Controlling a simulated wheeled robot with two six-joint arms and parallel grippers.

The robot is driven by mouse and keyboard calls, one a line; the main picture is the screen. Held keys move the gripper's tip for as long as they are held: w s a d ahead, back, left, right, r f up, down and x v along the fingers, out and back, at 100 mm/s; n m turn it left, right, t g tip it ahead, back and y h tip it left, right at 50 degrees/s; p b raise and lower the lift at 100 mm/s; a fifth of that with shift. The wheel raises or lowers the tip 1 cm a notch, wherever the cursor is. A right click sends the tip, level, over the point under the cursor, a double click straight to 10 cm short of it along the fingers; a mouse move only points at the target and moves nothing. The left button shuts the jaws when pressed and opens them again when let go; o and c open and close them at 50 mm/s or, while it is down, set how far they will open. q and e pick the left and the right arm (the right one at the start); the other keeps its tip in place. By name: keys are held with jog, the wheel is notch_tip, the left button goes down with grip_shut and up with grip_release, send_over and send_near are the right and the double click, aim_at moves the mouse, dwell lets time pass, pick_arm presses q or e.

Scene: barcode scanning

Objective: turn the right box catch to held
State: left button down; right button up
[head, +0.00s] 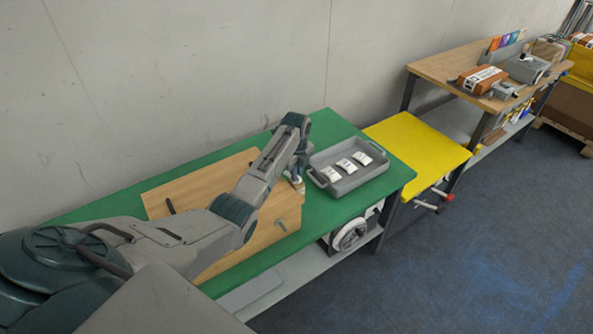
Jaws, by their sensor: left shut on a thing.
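My left gripper (297,182) points down at the box's right end, shut on a small pale thing (299,187) that I can barely make out. My right gripper is out of view.
A grey tray (376,177) with several white packets stands just right of my left gripper. A yellow surface (420,145) adjoins the green bench (345,126). A wooden table (440,66) with boxes and devices stands at the back right. Open floor lies at right.

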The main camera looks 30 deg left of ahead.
pick_arm(q)
jog(key=n+p, duration=0.1)
jog(key=n, duration=0.1)
jog(key=n+p, duration=0.1)
jog(key=n, duration=0.2)
jog(key=shift+r+n+p, duration=0.2)
jog(key=shift+n+p, duration=0.1)
jog(key=shift+p, duration=0.1)
jog(key=n+p, duration=0.2)
jog(key=n, duration=0.5)
jog(key=shift+w+n+p, duration=0.1)
jog(key=shift+n+p, duration=0.2)
jog(key=shift+n, duration=1.3)
jog(key=c, duration=1.5)
grip_release()
jog(key=shift+f, duration=0.1)
